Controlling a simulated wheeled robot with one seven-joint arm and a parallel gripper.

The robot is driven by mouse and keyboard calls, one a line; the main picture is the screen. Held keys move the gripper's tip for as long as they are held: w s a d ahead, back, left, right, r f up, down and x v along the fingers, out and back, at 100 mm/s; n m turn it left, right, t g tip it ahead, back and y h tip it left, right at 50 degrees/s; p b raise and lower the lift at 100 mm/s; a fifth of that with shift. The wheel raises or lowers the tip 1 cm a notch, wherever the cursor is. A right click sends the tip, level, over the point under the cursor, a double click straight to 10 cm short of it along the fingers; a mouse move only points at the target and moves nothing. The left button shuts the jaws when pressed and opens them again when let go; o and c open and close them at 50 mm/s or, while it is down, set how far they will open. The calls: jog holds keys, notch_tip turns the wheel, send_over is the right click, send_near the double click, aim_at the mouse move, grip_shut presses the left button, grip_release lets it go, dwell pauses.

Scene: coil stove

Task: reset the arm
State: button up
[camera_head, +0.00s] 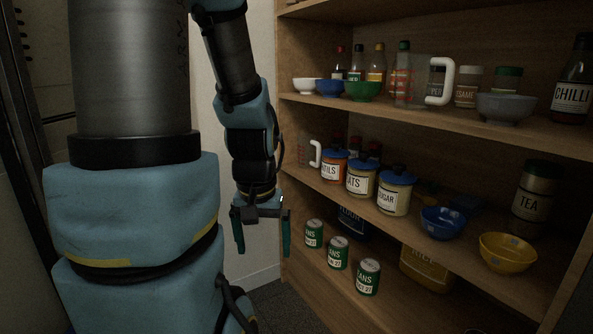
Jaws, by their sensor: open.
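My arm fills the left side of the head view. My gripper (262,232) hangs from the arm and points down, left of the wooden shelf unit (283,187). Its two teal fingers are apart with nothing between them. It is apart from the shelves as far as I can tell.
The shelves hold bowls, bottles and a clear measuring cup (411,84) on top, and labelled jars such as the sugar jar (395,190) in the middle. Several green cans, one being the front can (368,277), stand below. A pale wall (205,110) is behind my arm.

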notch_tip(320, 180, up, 28)
jog(key=p, duration=2.5)
jog(key=shift+f, duration=0.2)
